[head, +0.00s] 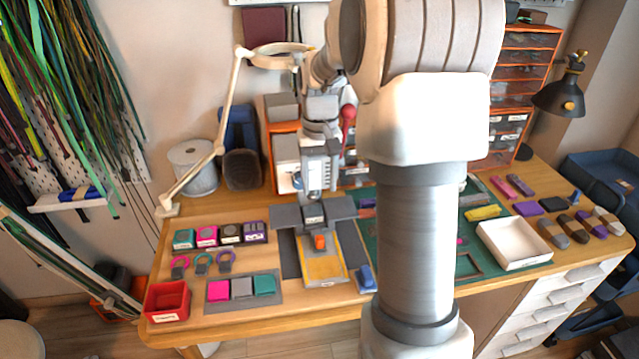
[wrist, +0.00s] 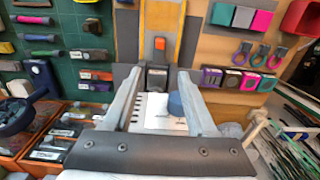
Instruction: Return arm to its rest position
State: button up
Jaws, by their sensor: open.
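My gripper (wrist: 160,74) is open in the wrist view, its two pale fingers spread with nothing gripped. In the head view my gripper (head: 315,192) hangs over the back of the workbench (head: 230,312), with its fingertips hard to make out. A grey block with a label shows just past the fingertips in the wrist view. My upper arm fills the right of centre in the head view and hides part of the bench.
A red bin (head: 167,302), coloured blocks (head: 240,288) and rings stand at the left. A white tray (head: 514,243) sits at the right beside a green mat (head: 389,236). A lamp arm (head: 208,150) rises at the back left. Bare wood shows along the front edge.

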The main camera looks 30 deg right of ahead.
jog(key=s+a+r+n+t+p, duration=0.1)
jog(key=s+a+r+p, duration=0.1)
jog(key=s+a+r, duration=0.3)
jog(key=s+a+r+n+t+p, duration=0.1)
jog(key=s+a+r+t+p, duration=0.2)
jog(key=r, duration=0.5)
jog(key=s+a+r+p, duration=0.1)
jog(key=s+a+r, duration=0.1)
jog(key=s, duration=0.5)
jog(key=s+a+r+n+t+p, duration=0.1)
jog(key=s+a+r, duration=0.1)
jog(key=s, duration=0.4)
jog(key=shift+s+a+r+t+p, duration=0.3)
jog(key=shift+s+a+r+p, duration=0.05)
jog(key=shift+a, duration=0.3)
